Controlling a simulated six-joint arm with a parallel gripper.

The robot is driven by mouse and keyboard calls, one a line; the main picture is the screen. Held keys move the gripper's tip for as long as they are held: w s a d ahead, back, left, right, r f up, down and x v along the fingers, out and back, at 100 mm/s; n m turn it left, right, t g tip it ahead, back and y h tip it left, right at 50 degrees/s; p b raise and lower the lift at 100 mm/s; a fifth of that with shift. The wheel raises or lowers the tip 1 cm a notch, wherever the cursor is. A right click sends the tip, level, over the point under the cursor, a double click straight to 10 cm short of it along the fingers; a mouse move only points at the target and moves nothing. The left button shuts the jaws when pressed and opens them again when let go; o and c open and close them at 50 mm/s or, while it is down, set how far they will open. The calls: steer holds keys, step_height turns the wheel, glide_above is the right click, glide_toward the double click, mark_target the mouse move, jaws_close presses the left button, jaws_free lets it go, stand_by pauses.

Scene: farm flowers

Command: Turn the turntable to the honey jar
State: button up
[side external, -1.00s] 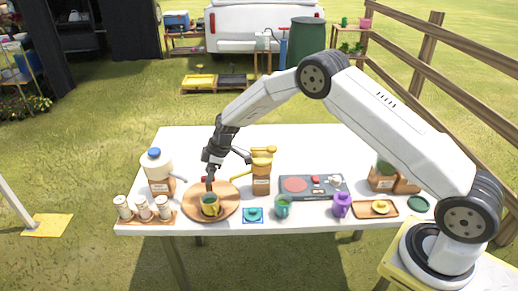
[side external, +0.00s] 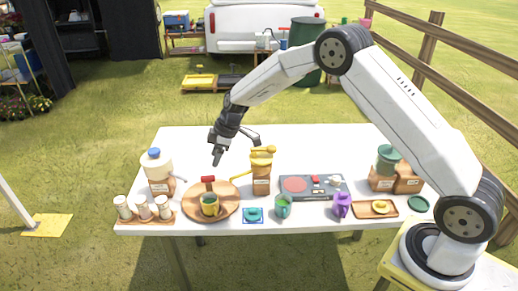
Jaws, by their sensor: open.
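The turntable (side external: 186,203) is a round wooden disc at the table's front left. A yellow mug (side external: 210,207) with dark contents stands on its front part, and a red handle (side external: 207,180) shows at its back edge. My gripper (side external: 217,158) is open and empty, in the air above and behind the turntable, touching nothing. A yellow-topped dispenser (side external: 262,162) on a wooden block stands just right of the turntable. A white dispenser with a blue cap (side external: 157,166) stands to its left. Labels are too small to read, so I cannot tell which container is the honey jar.
Several small jars (side external: 143,207) stand on a tray left of the turntable. To the right are a blue coaster (side external: 253,215), a green mug (side external: 283,207), a purple mug (side external: 342,205), a dark stove-like panel (side external: 315,196) and a green-topped dispenser (side external: 388,160). The table's back (side external: 300,145) is clear.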

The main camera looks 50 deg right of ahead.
mark_target(208, 177)
steer(key=n, duration=3.5)
steer(key=shift+n, duration=0.4)
steer(key=shift+f, duration=0.1)
steer(key=shift+x, duration=3.85)
